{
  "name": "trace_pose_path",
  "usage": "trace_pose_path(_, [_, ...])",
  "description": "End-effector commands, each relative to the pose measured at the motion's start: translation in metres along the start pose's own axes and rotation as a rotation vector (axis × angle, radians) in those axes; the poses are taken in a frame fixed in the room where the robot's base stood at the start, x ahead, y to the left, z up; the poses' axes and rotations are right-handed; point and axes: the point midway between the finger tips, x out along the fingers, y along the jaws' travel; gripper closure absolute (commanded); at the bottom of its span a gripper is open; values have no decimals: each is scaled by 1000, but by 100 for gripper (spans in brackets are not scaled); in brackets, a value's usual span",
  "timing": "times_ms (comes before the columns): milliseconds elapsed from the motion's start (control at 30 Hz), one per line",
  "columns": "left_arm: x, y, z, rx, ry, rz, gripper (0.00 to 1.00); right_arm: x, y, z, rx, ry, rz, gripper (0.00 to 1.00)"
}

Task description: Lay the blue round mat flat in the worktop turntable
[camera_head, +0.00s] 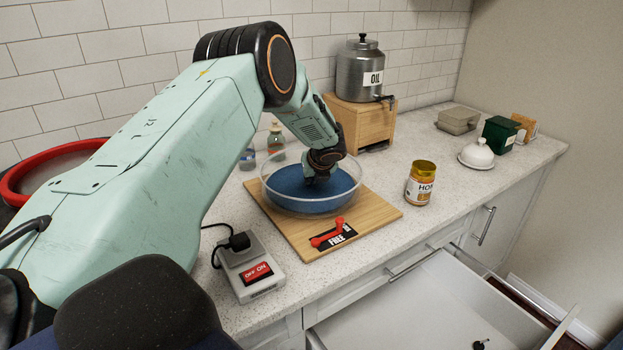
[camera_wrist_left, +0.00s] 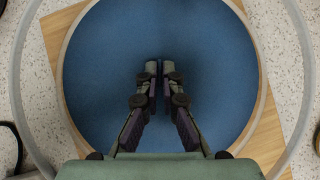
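The blue round mat (camera_head: 318,200) lies within the clear round wall of the worktop turntable (camera_head: 262,187), on a wooden board. It looks flat and about centred; it also shows in the left wrist view (camera_wrist_left: 105,55), with a thin wooden rim around it. My left gripper (camera_head: 318,178) points down at the mat's middle, inside the clear wall. In the left wrist view its fingers (camera_wrist_left: 160,75) are close together with a thin dark strip between them, seemingly a raised part of the mat. The exact contact is hidden. My right gripper is not in view.
The wooden board (camera_head: 385,208) carries a red lever (camera_head: 327,233). A switch box (camera_head: 250,268) stands at its front left, a labelled jar (camera_head: 420,184) at its right. Bottles and an oil canister (camera_head: 360,70) stand behind. An open drawer (camera_head: 430,305) juts out in front.

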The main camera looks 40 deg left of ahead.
Motion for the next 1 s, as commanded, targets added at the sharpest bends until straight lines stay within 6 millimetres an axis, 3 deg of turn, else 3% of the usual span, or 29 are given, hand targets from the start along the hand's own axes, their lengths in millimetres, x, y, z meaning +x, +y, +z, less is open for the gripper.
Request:
trace_pose_path(267, [0, 0, 0, 0, 1, 0, 72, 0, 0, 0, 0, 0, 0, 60])
trace_pose_path(633, [-5, 0, 1, 0, 1, -1, 72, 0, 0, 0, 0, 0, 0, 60])
trace_pose_path(767, [-21, -1, 1, 0, 1, -1, 72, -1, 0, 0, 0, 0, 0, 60])
trace_pose_path(1000, [-66, -1, 1, 0, 0, -3, 72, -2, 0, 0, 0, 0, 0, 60])
